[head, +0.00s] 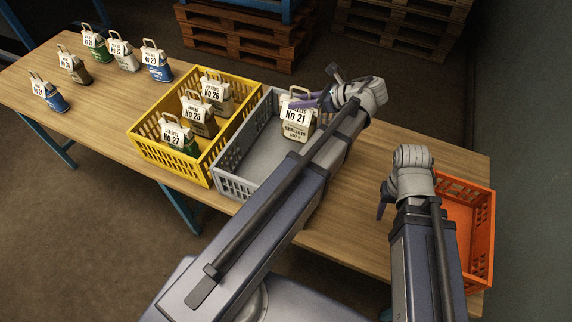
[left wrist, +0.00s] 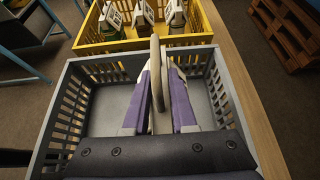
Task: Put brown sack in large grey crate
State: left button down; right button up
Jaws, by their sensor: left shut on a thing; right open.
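A brownish sack with a cream top labelled No 21 (head: 297,130) hangs upright by its loop handle at the back right of the large grey crate (head: 232,187). My left gripper (head: 304,101) is shut on that handle; the left wrist view shows the handle (left wrist: 157,85) between the purple fingers, above the grey crate (left wrist: 243,130). I cannot tell whether the sack's bottom touches the crate floor. My left forearm hides the crate's front right part. My right gripper (head: 382,207) is open, low at the right over the table, partly hidden by its own wrist.
A yellow crate (head: 151,151) with sacks No 25, No 26 and No 27 adjoins the grey crate on the left. An orange crate (head: 466,188) stands at the right, behind my right arm. Several sacks (head: 123,55) stand on the table's far left. The table (head: 100,105) between is clear.

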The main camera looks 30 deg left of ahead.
pick_arm(q)
jog(key=w+a+r+p, duration=0.1)
jog(key=w+a+r, duration=0.15)
jog(key=w, duration=0.35)
notch_tip(320, 180, down, 7)
jog(key=b, duration=0.6)
jog(key=shift+f, duration=0.2)
pick_arm(e)
notch_tip(320, 180, down, 5)
pick_arm(q)
jog(key=shift+w+f, duration=0.1)
pick_arm(e)
notch_tip(320, 180, down, 4)
jog(key=b, duration=0.4)
pick_arm(q)
notch_tip(320, 180, down, 4)
jog(key=shift+r, duration=0.2)
pick_arm(e)
jog(key=shift+r, duration=0.15)
